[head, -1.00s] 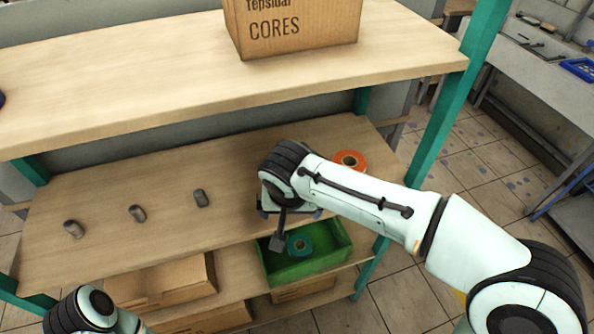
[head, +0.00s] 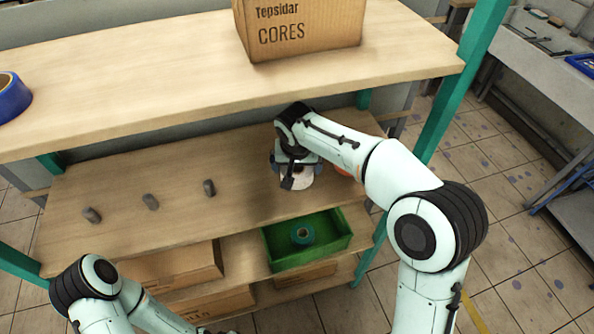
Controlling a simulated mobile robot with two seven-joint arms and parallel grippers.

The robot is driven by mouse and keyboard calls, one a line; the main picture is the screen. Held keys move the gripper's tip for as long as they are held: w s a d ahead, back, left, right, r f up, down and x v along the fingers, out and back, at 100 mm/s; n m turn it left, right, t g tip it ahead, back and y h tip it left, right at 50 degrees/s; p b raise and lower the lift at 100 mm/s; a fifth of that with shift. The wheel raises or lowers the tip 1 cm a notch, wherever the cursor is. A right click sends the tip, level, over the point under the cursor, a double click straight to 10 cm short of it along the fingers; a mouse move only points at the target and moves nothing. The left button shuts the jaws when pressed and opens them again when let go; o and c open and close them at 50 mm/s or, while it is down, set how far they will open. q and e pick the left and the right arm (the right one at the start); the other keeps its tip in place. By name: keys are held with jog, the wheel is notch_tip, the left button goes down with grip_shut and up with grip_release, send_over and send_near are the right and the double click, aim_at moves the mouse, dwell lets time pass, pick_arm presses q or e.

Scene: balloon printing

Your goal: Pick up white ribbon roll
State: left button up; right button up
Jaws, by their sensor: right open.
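The white ribbon roll (head: 297,179) is on the middle shelf, toward its right part. My right gripper (head: 294,178) is over it, with its fingers apart around the roll's sides. The gripper and wrist hide part of the roll, and I cannot tell whether the fingers touch it. My left arm comes in at the lower left, but its gripper is not in view.
An orange roll (head: 343,171) sits close to the right, partly hidden by my arm. A "Tepsidar Cores" box (head: 300,30) and blue roll (head: 12,98) are on the upper shelf.

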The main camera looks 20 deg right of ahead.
jog(key=shift+x, duration=1.2)
jog(key=c, duration=0.7)
jog(key=shift+c, duration=0.3)
jog(key=shift+r, duration=0.2)
jog(key=shift+r, duration=0.7)
notch_tip(320, 180, up, 2)
jog(key=shift+r, duration=0.1)
jog(key=s+b, duration=0.1)
jog(key=s, duration=0.3)
jog(key=s+f+b, duration=0.1)
jog(key=s, duration=0.1)
jog(key=shift+s+d+b, duration=0.1)
jog(key=shift+s+b, duration=0.05)
jog(key=shift+b, duration=0.15)
pick_arm(q)
jog(key=s+f+b, duration=0.2)
jog(key=s+f, duration=0.2)
jog(key=f, duration=0.2)
jog(key=shift+f+g+b, duration=0.3)
jog(key=shift+b, duration=0.05)
pick_arm(e)
jog(key=s, duration=1.1)
jog(key=shift+s+d+r, duration=0.2)
jog(key=shift+s+r, duration=0.1)
jog(key=shift+s, duration=0.05)
